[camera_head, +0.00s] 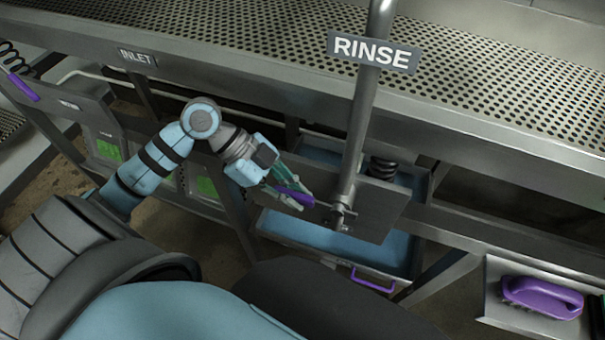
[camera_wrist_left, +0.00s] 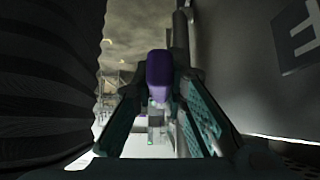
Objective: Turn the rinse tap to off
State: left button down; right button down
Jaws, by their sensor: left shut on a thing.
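The rinse tap has a purple lever (camera_head: 297,198) that joins a metal valve body (camera_head: 341,212) at the foot of a vertical pipe (camera_head: 361,110). A sign reading RINSE (camera_head: 374,52) hangs on the pipe. My left gripper (camera_head: 295,195) reaches in from the left and is shut on the purple lever. In the left wrist view the lever (camera_wrist_left: 159,75) lies between the two fingers (camera_wrist_left: 160,100). The lever points left from the valve in the head view. My right gripper is not in view.
A blue-lined basin (camera_head: 305,235) with a purple handle (camera_head: 372,281) sits behind and below the tap. A purple brush (camera_head: 541,297) lies on a metal shelf at lower right. A perforated counter (camera_head: 480,75) runs above.

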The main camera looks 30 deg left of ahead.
pick_arm(q)
jog(key=shift+w+r, duration=0.1)
jog(key=shift+r, duration=0.05)
jog(key=c, duration=1.6)
grip_release()
jog(key=shift+a, duration=0.1)
jog(key=v, duration=0.6)
jog(key=shift+s+a, duration=0.2)
jog(key=shift+w+a+r, duration=0.1)
jog(key=shift+a+r, duration=0.05)
jog(key=shift+r, duration=0.35)
jog(key=shift+a, duration=0.1)
